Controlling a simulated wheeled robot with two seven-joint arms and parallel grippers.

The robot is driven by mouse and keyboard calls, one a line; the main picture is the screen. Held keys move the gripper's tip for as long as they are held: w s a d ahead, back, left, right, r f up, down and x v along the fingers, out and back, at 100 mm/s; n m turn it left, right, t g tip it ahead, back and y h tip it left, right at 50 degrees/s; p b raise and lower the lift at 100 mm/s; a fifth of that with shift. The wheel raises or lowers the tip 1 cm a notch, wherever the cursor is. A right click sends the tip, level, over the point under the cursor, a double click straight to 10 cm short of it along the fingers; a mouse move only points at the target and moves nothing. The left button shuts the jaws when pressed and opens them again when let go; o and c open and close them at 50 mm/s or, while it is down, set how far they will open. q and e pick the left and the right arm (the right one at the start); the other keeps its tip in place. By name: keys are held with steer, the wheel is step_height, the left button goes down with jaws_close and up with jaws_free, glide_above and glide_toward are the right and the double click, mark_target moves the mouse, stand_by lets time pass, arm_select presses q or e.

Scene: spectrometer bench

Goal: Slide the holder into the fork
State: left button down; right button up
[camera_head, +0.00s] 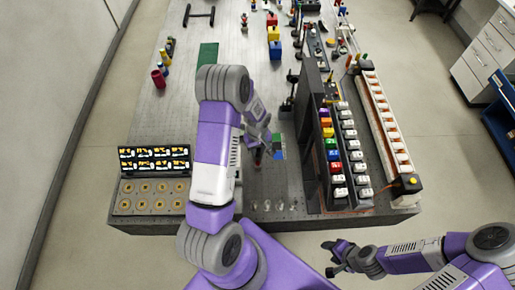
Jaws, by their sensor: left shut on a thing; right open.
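My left gripper (262,148) is low over the middle of the bench, partly hidden by my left arm. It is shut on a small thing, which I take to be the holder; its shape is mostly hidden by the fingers. A dark reddish bit (257,158) shows at the fingertips. A small blue and green piece (279,147) is just right of the gripper; I cannot tell whether they touch. I cannot clearly make out the fork. My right gripper (330,258) is open and empty, in front of the bench's near edge.
A dark upright panel (309,125) and a rack of coloured blocks (328,145) stand to the right. A panel with small screens and round knobs (152,180) is at the near left. Yellow and blue blocks (274,45) are farther back. The left bench top is mostly clear.

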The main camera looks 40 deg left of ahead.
arm_select(q)
steer(key=c, duration=0.8)
jaws_free()
steer(key=shift+r, duration=0.1)
step_height(320, 180, up, 7)
steer(key=shift+r, duration=0.2)
